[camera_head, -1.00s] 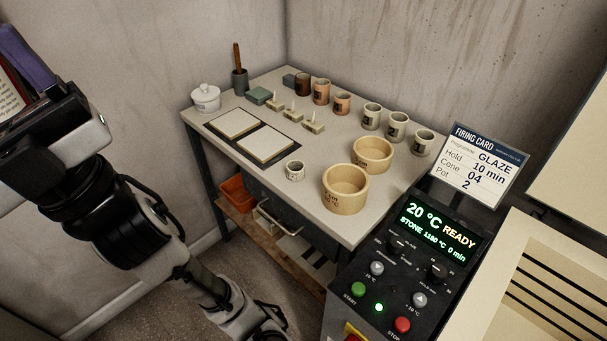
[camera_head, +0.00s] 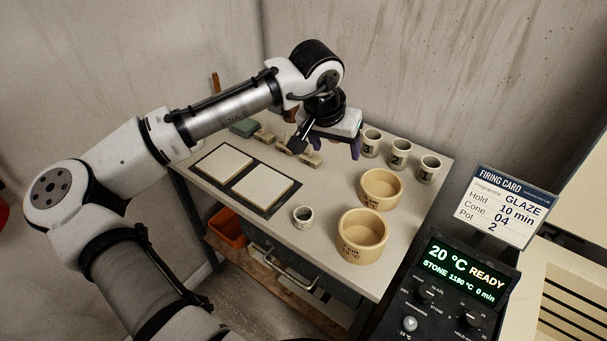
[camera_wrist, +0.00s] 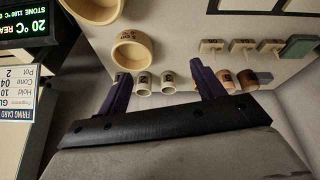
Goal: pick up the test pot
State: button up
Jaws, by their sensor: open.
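Three pale numbered pots stand in a row at the table's back: pot 3 (camera_head: 371,143), pot 2 (camera_head: 398,153) and pot 1 (camera_head: 429,168). None is named a test pot; the firing card (camera_head: 503,208) reads "Pot 2". A small speckled pot (camera_head: 303,217) stands near the front edge. My gripper (camera_head: 328,150) is open and empty, above the table and left of the numbered row. In the wrist view, my gripper (camera_wrist: 160,70) has its purple fingers spread, with pale pots (camera_wrist: 144,84) seen between them, not touching visibly. Brown pots are mostly hidden behind my arm in the head view.
Two larger tan bowls (camera_head: 381,190) (camera_head: 362,238) stand in front of the numbered pots. White tiles (camera_head: 262,186) lie on a dark mat at left, with small cone stands (camera_head: 312,158) behind. The kiln control panel (camera_head: 455,285) borders the table at right.

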jog(key=s+a+f+n+g+y, duration=0.2)
jog(key=s+a+f+g+y, duration=0.1)
jog(key=a+f, duration=0.25)
jog(key=p, duration=0.1)
send_near(303, 214)
jog(key=shift+s+a+f, duration=0.15)
jog(key=shift+s+f, duration=0.7)
jog(key=shift+f, duration=0.05)
jog(key=shift+f+p, duration=1.1)
jog(key=shift+f, duration=1.7)
jog(key=c, duration=1)
